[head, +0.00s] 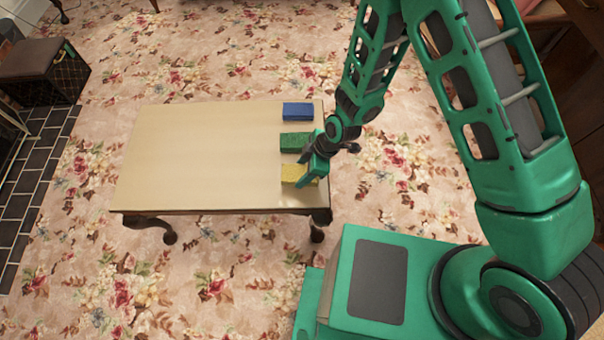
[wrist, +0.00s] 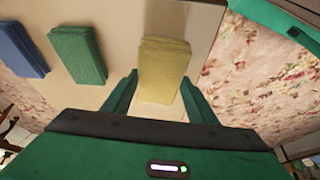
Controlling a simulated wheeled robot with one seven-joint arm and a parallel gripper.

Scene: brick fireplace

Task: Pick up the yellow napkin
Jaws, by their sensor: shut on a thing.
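The yellow napkin (head: 293,173) is a folded block at the near right corner of the low table (head: 200,160). In the wrist view the yellow napkin (wrist: 163,70) lies between my two fingers. My gripper (head: 306,175) reaches down over it from the right and is shut on it. In the wrist view my gripper (wrist: 158,95) has one finger on each side of the napkin's near end. I cannot tell whether the napkin is clear of the tabletop. Part of it is hidden by my gripper in the head view.
A green folded napkin (head: 295,141) lies just behind the yellow one, and a blue one (head: 298,111) lies farther back along the same right edge. The left and middle of the tabletop are bare. A dark crate-like stool (head: 45,72) stands at the far left on the flowered carpet.

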